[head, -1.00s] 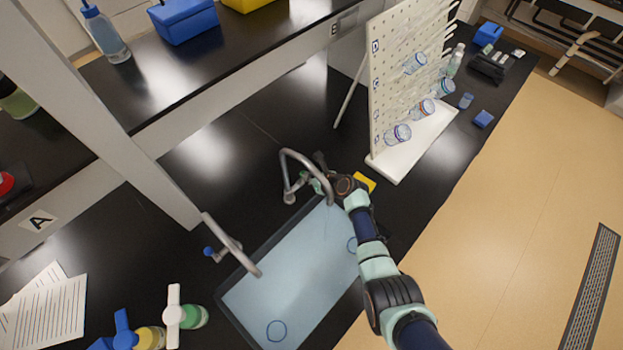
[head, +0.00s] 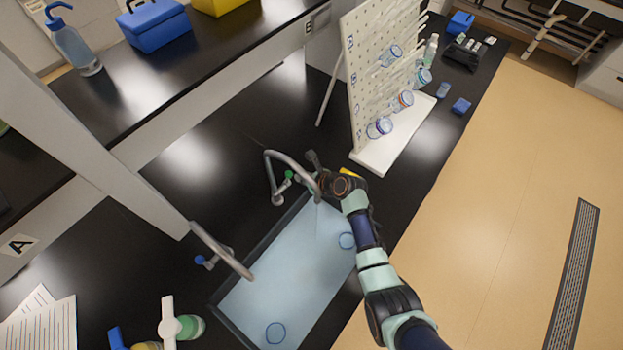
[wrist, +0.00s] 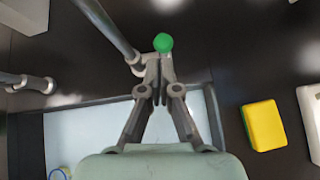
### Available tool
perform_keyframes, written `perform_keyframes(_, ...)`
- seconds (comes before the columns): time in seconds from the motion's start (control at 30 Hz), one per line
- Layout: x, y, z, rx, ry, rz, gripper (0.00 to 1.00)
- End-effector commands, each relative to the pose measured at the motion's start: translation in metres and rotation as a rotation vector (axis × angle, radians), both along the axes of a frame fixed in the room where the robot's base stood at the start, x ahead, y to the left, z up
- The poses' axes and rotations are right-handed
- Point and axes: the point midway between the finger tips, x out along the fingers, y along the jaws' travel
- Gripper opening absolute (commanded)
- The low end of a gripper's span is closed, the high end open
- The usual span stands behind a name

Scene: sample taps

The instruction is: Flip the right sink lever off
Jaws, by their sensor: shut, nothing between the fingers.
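The right sink lever has a green knob (head: 289,175) beside the base of the right tap (head: 271,172), at the far end of the sink (head: 270,285). In the wrist view the green knob (wrist: 163,42) is just beyond my fingertips, near the centre line. My gripper (wrist: 160,68) is shut and empty, with its fingers together and pointing at the knob. I cannot tell whether they touch it. The right tap's pipe (wrist: 108,28) runs just left of the fingers. In the head view my wrist hides most of the fingers.
The left tap (head: 222,250) with a blue knob (head: 200,260) stands nearer along the sink. A yellow and green sponge (wrist: 263,125) lies right of my gripper. A white pegboard (head: 362,85) with glassware stands behind. The black counter (head: 215,150) left of the right tap is clear.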

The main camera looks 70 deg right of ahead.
Motion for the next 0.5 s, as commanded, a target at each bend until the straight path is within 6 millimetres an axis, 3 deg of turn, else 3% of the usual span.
perform_keyframes(0.2, -0.036, 0.013, 0.03, -0.001, 0.001, -0.003, 0.0)
perform_keyframes(0.5, -0.054, 0.02, 0.046, 0.0, 0.0, -0.001, 0.0)
